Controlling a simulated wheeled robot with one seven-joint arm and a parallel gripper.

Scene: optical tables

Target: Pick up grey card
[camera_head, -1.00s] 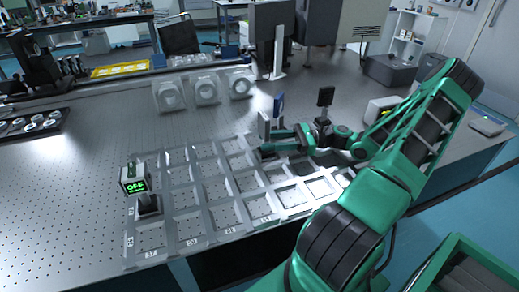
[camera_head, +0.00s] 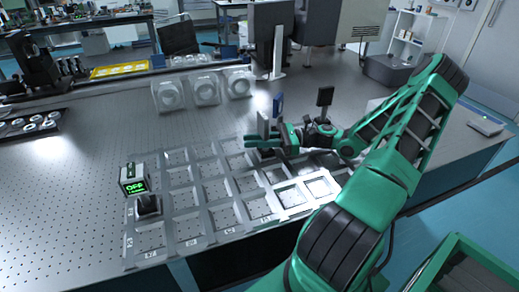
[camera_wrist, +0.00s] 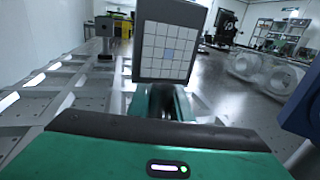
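The grey card (camera_head: 263,125) stands upright on the table, near the back edge of a pale grid of compartments. In the wrist view the grey card (camera_wrist: 143,65) fills the upper middle, with a white grid face and one bluish square. My gripper (camera_head: 262,142) is low at the card's base, reaching in from the right. In the wrist view its green fingers (camera_wrist: 162,103) are just below the card, and the card's lower part is hidden. I cannot tell whether the fingers are closed on it.
A blue card (camera_head: 278,105) stands just behind the grey one, and a black card (camera_head: 325,96) stands to its right. Several white ring mounts (camera_head: 205,89) are at the back. A box with a green OFF display (camera_head: 133,179) is at left.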

